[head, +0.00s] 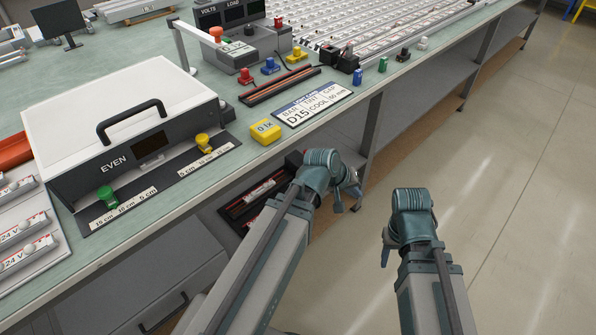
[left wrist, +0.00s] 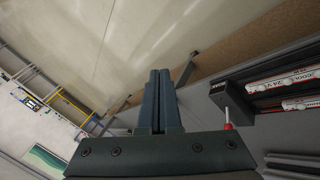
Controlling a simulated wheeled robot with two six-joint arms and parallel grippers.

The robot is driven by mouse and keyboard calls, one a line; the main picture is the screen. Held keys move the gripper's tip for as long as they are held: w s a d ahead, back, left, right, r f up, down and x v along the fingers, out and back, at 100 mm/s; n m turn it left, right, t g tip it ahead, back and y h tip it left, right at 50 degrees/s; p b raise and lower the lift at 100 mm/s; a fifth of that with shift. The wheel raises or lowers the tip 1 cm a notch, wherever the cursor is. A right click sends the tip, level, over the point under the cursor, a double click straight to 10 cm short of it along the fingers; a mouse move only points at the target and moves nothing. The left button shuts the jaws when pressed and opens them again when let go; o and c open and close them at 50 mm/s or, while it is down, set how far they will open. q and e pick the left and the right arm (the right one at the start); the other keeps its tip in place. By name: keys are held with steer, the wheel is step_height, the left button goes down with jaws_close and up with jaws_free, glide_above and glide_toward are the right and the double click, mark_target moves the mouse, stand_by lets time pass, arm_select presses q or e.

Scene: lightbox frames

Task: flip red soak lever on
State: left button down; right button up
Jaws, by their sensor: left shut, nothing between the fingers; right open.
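Several small coloured parts stand by the grey VOLTS/LOAD unit (head: 240,50). I cannot tell which of these, if any, is the soak lever; no soak label is readable. My left gripper (head: 349,196) is beyond the bench's front edge, below the top, apart from these parts. In the left wrist view its fingers (left wrist: 158,100) are together and empty. My right gripper (head: 386,256) is open over the floor, its fingers partly hidden.
The white EVEN box (head: 120,120) with green (head: 106,195) and yellow (head: 203,141) knobs stands on the bench at left. A yellow block (head: 265,131) and a D15 card (head: 312,106) lie near the front edge. A tray (head: 258,200) sits below. Floor at right is clear.

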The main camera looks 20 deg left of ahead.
arm_select(q)
steer(key=w+a+f+n+t+b, duration=0.6)
steer(key=w+a+f+n+b, duration=0.3)
steer(key=a+b, duration=0.45)
steer(key=a+f+n+t+y+b, duration=0.2)
steer(key=a+n+y+b, duration=0.1)
steer(key=a+b, duration=0.3)
steer(key=a+f+n+t+y+b, duration=0.2)
steer(key=a+n+b, duration=0.4)
steer(key=a, duration=0.3)
steer(key=shift+w+a+f+y+b, duration=0.25)
steer(key=shift+f+y+b, duration=0.25)
steer(key=shift+f+b, duration=0.25)
arm_select(e)
step_height(320, 180, down, 29)
steer(key=shift+r, duration=0.1)
arm_select(q)
steer(key=w+d, duration=0.2)
steer(key=w, duration=0.9)
steer(key=shift+w+d+f+b, duration=0.15)
steer(key=shift+d+f+b, duration=0.15)
steer(key=shift+f, duration=0.15)
arm_select(e)
steer(key=shift+f, duration=0.4)
